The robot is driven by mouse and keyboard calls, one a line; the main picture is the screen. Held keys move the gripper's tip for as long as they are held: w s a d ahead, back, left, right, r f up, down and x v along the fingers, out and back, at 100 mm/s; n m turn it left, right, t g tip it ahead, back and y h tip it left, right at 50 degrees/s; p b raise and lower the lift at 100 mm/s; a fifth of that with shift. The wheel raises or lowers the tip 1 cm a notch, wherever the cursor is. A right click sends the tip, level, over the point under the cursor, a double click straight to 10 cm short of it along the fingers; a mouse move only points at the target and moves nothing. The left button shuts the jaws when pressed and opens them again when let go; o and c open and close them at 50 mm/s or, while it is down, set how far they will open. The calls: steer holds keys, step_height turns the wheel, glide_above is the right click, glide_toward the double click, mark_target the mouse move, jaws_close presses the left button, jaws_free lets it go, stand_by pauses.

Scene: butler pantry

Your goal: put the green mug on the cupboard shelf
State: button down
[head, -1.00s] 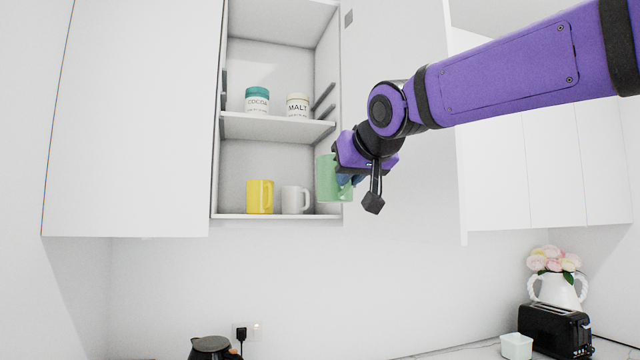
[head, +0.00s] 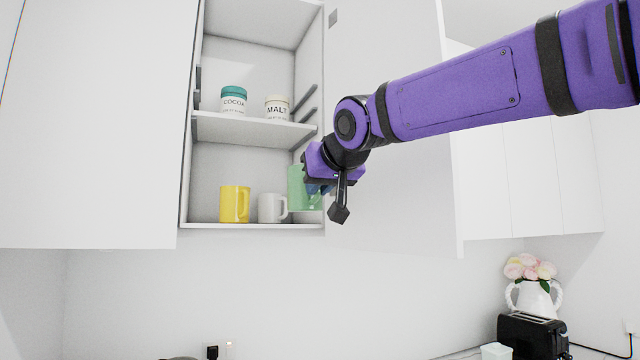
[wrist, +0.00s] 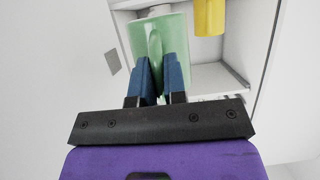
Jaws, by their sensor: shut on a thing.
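The green mug (head: 303,188) is at the right end of the cupboard's lower opening in the head view, upright, partly hidden by my gripper (head: 318,188). In the wrist view, the blue fingers of my gripper (wrist: 158,80) are shut on the handle of the green mug (wrist: 174,42). The cupboard's bottom shelf (head: 210,226) holds a yellow mug (head: 235,204) and a white mug (head: 268,208). The green mug is just right of the white mug in the head view. I cannot tell whether its base touches the shelf.
The middle shelf (head: 250,127) holds a cocoa jar (head: 233,101) and a malt jar (head: 277,108). The open cupboard door (head: 390,150) stands at the right, behind my arm. A black toaster (head: 533,336) and a flower vase (head: 533,297) are at the lower right.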

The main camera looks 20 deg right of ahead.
steer(key=w, duration=2.2)
steer(key=shift+w, duration=0.15)
steer(key=shift+w+f, duration=0.35)
steer(key=shift+f, duration=0.05)
steer(key=shift+s+f, duration=0.1)
steer(key=shift+f, duration=0.5)
steer(key=c, duration=1.1)
jaws_free()
steer(key=shift+s, duration=0.1)
steer(key=v, duration=1)
steer(key=shift+s, duration=0.25)
